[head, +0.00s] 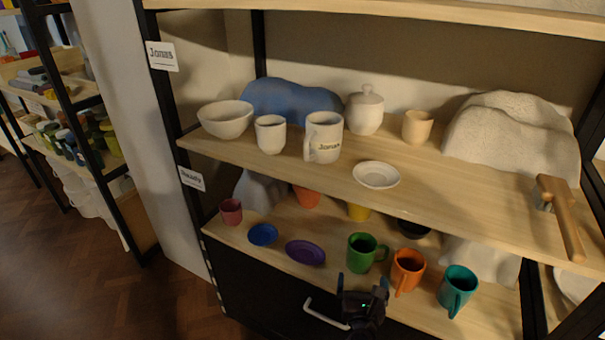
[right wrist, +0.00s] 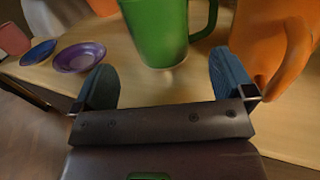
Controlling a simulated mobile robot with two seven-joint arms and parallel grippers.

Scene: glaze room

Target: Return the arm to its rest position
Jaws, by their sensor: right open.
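My right gripper (head: 362,294) is at the front edge of the lower shelf, low in the head view. Its two blue-tipped fingers are apart with nothing between them. In the right wrist view the open fingers (right wrist: 165,88) point toward a green mug (right wrist: 160,30), which stands upright just beyond them. The green mug (head: 362,254) is on the lower shelf, with an orange mug (head: 407,268) to its right. The orange mug also shows close by the right finger in the wrist view (right wrist: 272,42). My left gripper is not in view.
The lower shelf (head: 330,275) also holds a teal mug (head: 457,288), a purple saucer (head: 305,252), a blue dish (head: 263,235) and a pink cup (head: 231,211). The upper shelf (head: 440,188) overhangs it with pale pottery and a brush (head: 563,215). A white handle (head: 325,315) is below.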

